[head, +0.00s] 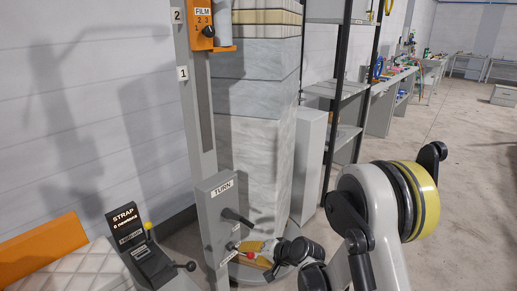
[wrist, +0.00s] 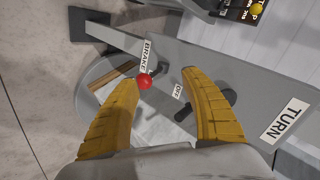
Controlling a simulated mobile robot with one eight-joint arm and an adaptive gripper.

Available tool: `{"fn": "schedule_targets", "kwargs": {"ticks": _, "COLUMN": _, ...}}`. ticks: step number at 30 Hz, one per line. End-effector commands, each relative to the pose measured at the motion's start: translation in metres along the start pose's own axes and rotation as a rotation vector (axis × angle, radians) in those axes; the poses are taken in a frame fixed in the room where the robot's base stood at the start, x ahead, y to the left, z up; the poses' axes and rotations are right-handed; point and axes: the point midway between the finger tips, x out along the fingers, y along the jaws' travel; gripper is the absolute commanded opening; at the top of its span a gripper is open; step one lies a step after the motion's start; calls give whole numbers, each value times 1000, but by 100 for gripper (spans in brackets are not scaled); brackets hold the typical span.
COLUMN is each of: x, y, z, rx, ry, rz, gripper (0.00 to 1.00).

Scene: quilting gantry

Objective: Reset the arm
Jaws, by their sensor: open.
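My gripper (head: 258,254) is low beside the grey control post (head: 207,214), with my arm reaching in from the right. In the wrist view my gripper (wrist: 160,80) is open, its two yellow fingers spread. The red knob (wrist: 145,82) of the brake lever shows at the left fingertip; I cannot tell whether they touch. Nothing is visibly held between the fingers. A black handle (wrist: 224,98) sits behind the right finger, near the TURN label (wrist: 286,120). In the head view the TURN handle (head: 237,217) sticks out above my gripper.
A tall wrapped stack (head: 252,150) stands behind the post on a round base. An orange FILM box (head: 202,25) is high on the post. A STRAP console (head: 137,250) with levers is at lower left. Shelves (head: 345,90) stand behind; floor at right is open.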

Motion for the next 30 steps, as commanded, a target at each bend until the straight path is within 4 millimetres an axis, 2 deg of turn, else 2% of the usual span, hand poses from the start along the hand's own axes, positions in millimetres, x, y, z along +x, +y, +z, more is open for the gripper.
{"fn": "schedule_targets", "kwargs": {"ticks": 7, "x": -3, "y": -2, "z": -2, "rx": -3, "ry": 2, "rz": 4, "gripper": 54}}
{"fn": "schedule_targets", "kwargs": {"ticks": 11, "x": -28, "y": -11, "z": -14, "rx": -26, "ry": 15, "rz": 35, "gripper": 54}}
{"fn": "schedule_targets", "kwargs": {"ticks": 14, "x": -65, "y": -22, "z": -26, "rx": -64, "ry": 31, "rz": 83, "gripper": 54}}
{"fn": "schedule_targets", "kwargs": {"ticks": 15, "x": -83, "y": -27, "z": -31, "rx": -81, "ry": 39, "rz": 106, "gripper": 54}}
{"fn": "schedule_targets", "kwargs": {"ticks": 20, "x": -157, "y": -38, "z": -39, "rx": -152, "ry": 66, "rz": 202, "gripper": 54}}
{"fn": "schedule_targets", "kwargs": {"ticks": 26, "x": -247, "y": -40, "z": -28, "rx": -236, "ry": 93, "rz": 325, "gripper": 54}}
{"fn": "schedule_targets", "kwargs": {"ticks": 30, "x": -305, "y": -33, "z": -8, "rx": -294, "ry": 107, "rz": 412, "gripper": 54}}
